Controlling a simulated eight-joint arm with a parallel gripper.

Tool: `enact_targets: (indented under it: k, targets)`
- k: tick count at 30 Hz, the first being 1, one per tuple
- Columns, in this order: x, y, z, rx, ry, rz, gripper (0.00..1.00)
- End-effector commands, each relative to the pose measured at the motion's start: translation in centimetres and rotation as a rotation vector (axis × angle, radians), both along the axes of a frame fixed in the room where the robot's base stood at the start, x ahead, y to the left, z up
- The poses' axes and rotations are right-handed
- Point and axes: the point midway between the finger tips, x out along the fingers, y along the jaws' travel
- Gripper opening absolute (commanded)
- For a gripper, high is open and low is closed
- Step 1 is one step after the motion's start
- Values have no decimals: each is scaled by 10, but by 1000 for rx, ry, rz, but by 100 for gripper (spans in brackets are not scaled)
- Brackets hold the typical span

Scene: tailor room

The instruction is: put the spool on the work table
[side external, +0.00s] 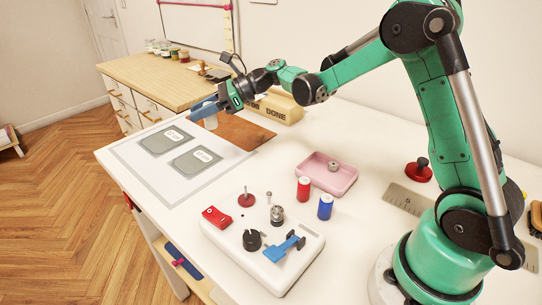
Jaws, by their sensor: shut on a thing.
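My gripper (207,108) is at the end of the reaching arm, above the far left part of the white work table (200,190). It is shut on a small pale thing (211,122), which shows just below the fingers. The fingers hide much of it, so I cannot tell for sure that it is a spool, or whether it touches the surface below. A red spool (303,189) and a blue spool (325,207) stand upright on the table near the pink tray, well away from my gripper.
A mat with two grey patches (130,155) lies below left of my gripper; a brown board (245,132) and a box marked "BONE" (275,108) are beside it. A pink tray (340,180) and a white machine base (290,272) with several parts fill the middle.

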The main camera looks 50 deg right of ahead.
Motion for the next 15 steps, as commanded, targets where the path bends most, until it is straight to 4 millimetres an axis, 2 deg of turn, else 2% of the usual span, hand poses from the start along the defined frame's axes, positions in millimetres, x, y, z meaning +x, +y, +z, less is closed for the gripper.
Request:
enact_targets:
  k: [1, 6, 9, 15]
  targets:
    - [0, 0, -16, 0, 0, 0, 0]
    - [0, 0, -62, 0, 0, -1, 0]
    - [0, 0, -80, 0, 0, -1, 0]
    - [0, 0, -95, 0, 0, -1, 0]
